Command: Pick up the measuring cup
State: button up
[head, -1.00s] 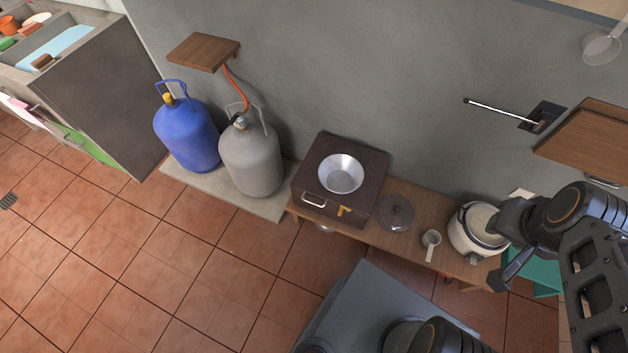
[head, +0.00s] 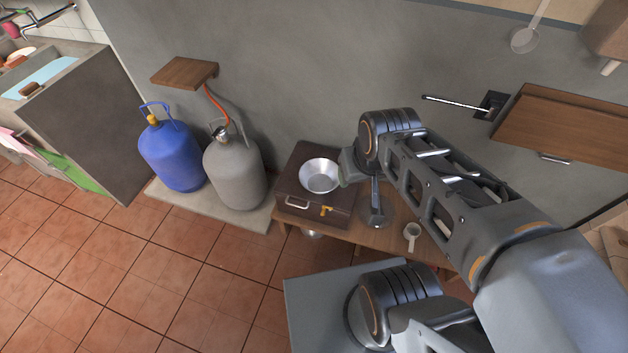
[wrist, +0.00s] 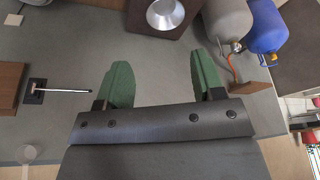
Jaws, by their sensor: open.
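The measuring cup (head: 412,231) is a small pale cup with a straight handle. It sits on the low wooden bench in the head view, right of the pot lid, and looks upright. I do not make it out in the wrist view. My gripper (head: 359,195) is raised near the brown box stove and the lid, left of the cup and apart from it. In the wrist view my gripper (wrist: 160,78) shows two green fingers spread wide with nothing between them.
The brown stove (head: 296,185) with a metal bowl (head: 319,175) stands on the bench (head: 349,231). A grey gas bottle (head: 235,175) and a blue one (head: 170,155) stand to the left. A wooden wall cabinet (head: 565,135) is at the right. My arm hides the bench's right part.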

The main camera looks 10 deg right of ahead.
aim_at(413, 230)
jog(key=z, duration=1.05)
jog(key=k, duration=0.15)
jog(key=z, duration=0.15)
jog(key=i, duration=0.3)
jog(key=u, duration=0.05)
